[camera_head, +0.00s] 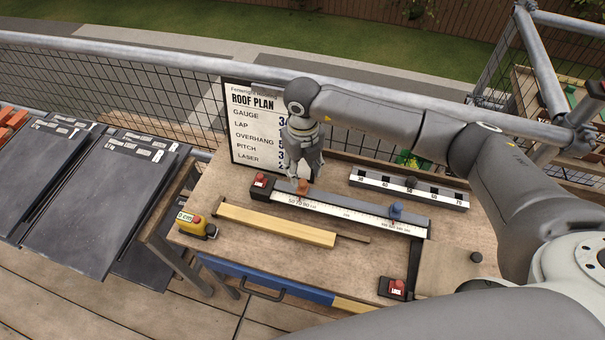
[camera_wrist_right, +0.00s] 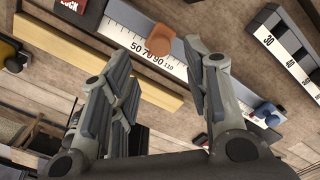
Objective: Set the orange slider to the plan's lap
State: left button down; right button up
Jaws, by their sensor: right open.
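The orange slider (camera_head: 302,187) sits near the left end of the long white ruler scale (camera_head: 340,211), by the marks 50 to 90. In the right wrist view the orange slider (camera_wrist_right: 160,40) shows beyond the fingertips, beside the printed 70 and 90. My right gripper (camera_head: 304,172) is above the slider, with its fingers apart and nothing between them; it also shows in the right wrist view (camera_wrist_right: 160,70). The roof plan board (camera_head: 255,130) stands behind the bench; its values are mostly hidden by my right arm. My left gripper is not in view.
A blue slider (camera_head: 396,211) sits toward the scale's right end. A red lock button (camera_head: 261,180) is at its left end, another (camera_head: 396,288) at the front. A second scale (camera_head: 410,188) lies behind, a wooden batten (camera_head: 275,224) in front. A yellow tape measure (camera_head: 196,225) sits left.

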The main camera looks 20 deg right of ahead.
aim_at(303, 182)
jog(key=f, duration=0.3)
jog(key=shift+w, duration=0.2)
notch_tip(303, 182, down, 2)
jog(key=shift+p, duration=0.4)
jog(key=shift+c, duration=1.3)
jog(key=c, duration=0.5)
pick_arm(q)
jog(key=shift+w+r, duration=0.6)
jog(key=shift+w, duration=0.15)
pick_arm(e)
grip_shut()
jog(key=shift+d, duration=0.1)
